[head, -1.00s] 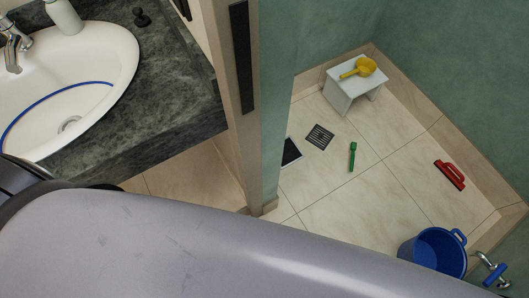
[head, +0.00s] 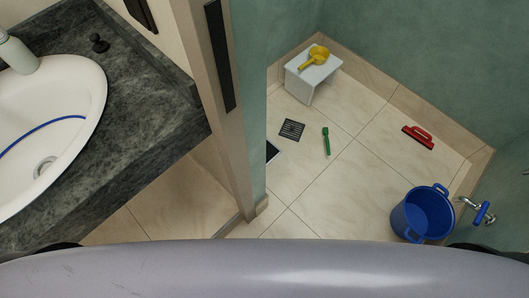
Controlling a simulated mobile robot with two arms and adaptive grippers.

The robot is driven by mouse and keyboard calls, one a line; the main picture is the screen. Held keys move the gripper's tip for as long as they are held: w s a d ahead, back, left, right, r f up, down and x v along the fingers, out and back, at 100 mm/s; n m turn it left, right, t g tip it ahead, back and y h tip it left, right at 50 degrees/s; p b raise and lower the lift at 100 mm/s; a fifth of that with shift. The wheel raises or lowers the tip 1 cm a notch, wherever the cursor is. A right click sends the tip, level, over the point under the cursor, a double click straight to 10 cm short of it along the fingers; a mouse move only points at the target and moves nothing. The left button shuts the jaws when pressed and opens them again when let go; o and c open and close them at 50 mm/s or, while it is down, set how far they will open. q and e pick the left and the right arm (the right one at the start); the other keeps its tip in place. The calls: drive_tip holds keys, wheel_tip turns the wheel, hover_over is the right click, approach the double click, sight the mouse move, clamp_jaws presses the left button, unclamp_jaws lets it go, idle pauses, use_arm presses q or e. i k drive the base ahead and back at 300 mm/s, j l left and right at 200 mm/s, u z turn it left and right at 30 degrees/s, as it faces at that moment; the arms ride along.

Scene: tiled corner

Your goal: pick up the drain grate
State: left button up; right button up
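The drain grate (head: 292,130) is a small dark square with slots. It lies on the tiled floor of the shower corner, left of a green-handled tool and in front of the white stool. Neither of my grippers shows in the head view. Only a wide grey part of my own body fills the bottom edge, with dark parts at its two ends.
A white stool (head: 312,80) holds a yellow scoop (head: 315,58). A green brush (head: 326,142), red squeegee (head: 418,137), blue bucket (head: 424,213) and wall tap (head: 479,210) lie rightward. A wooden post (head: 227,130) and stone counter (head: 130,110) bound the left. A dark mat is partly hidden.

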sight(292, 127)
drive_tip(key=i+l+u, duration=0.3)
drive_tip(key=l, duration=0.3)
drive_tip(key=i+l+u, duration=0.35)
drive_tip(key=l, duration=0.35)
drive_tip(key=i+l+u, duration=0.3)
drive_tip(key=l, duration=0.45)
drive_tip(key=i+l+u, duration=0.2)
drive_tip(key=l, duration=0.25)
